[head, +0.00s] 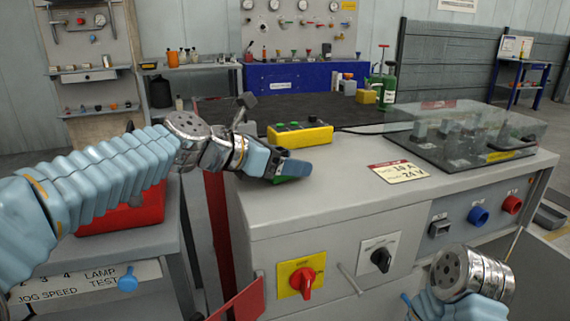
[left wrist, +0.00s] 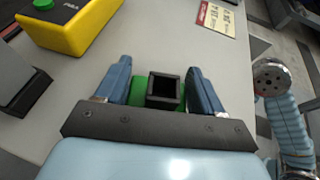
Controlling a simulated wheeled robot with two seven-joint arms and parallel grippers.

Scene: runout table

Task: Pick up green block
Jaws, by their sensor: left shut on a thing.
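The green block (left wrist: 138,93) sits between the two blue fingers of my left gripper (left wrist: 163,88) in the left wrist view. A dark square piece (left wrist: 163,74) covers the middle of the block there. In the head view my left gripper (head: 290,169) is low over the grey cabinet top, shut on the block. Only a green sliver of the block (head: 283,180) shows below the fingers. I cannot tell whether it still touches the top. My right arm shows at the lower right of the head view, but its gripper is out of view.
A yellow box with green buttons (head: 300,135) stands just behind my left gripper. A red and white sign card (head: 399,172) lies to the right. A clear-covered unit (head: 470,135) stands farther right. The cabinet top between gripper and card is clear.

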